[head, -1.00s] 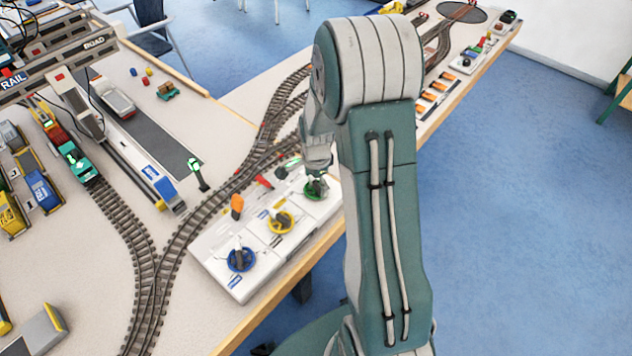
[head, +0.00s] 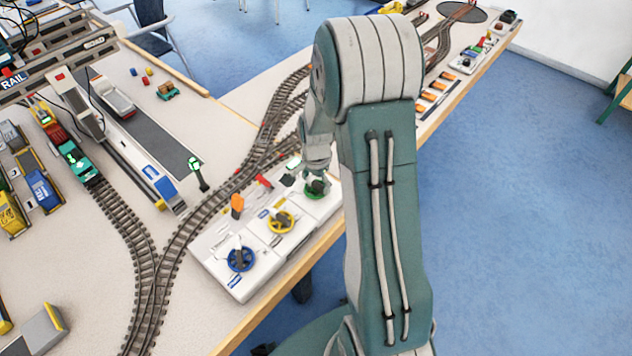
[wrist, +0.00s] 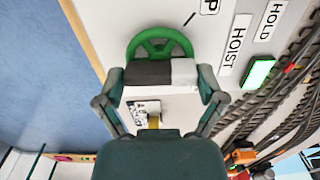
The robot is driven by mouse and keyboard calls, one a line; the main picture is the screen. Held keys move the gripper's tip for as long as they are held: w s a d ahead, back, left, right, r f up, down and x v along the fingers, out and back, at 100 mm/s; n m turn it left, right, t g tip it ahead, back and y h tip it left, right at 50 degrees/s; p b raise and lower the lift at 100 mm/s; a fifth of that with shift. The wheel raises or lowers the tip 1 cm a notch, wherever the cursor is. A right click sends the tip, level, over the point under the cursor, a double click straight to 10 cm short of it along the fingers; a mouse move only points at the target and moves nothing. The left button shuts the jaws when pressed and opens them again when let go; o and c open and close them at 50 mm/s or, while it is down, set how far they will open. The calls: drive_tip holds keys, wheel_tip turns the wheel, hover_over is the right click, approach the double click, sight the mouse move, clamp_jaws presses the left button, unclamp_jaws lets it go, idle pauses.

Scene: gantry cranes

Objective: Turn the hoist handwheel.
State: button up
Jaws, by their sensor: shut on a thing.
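The green hoist handwheel (wrist: 160,44) lies at the top middle of the wrist view, beside the label HOIST (wrist: 236,44). In the head view the green wheel (head: 317,189) is at the right end of the white control panel (head: 213,247), partly hidden by my arm. My gripper (wrist: 160,78) is shut on the wheel's black-and-white grip bar (wrist: 150,73), with one finger at each end. A lit green lamp (wrist: 259,72) sits next to the labels HOIST and HOLD.
A yellow handwheel (head: 280,222) and a blue handwheel (head: 240,259) stand on the same panel, left of the green one. An orange lever (head: 237,206) is behind them. Model rail track (head: 190,225) runs close behind the panel. The table edge is in front.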

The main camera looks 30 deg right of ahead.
sight(315, 181)
drive_tip(key=n, duration=0.5)
drive_tip(key=shift+w+n, duration=0.1)
drive_tip(key=shift+n, duration=2.5)
drive_tip(key=shift+w, duration=0.1)
drive_tip(key=o, duration=0.8)
wheel_tip(315, 181, up, 12)
drive_tip(key=shift+f, duration=0.1)
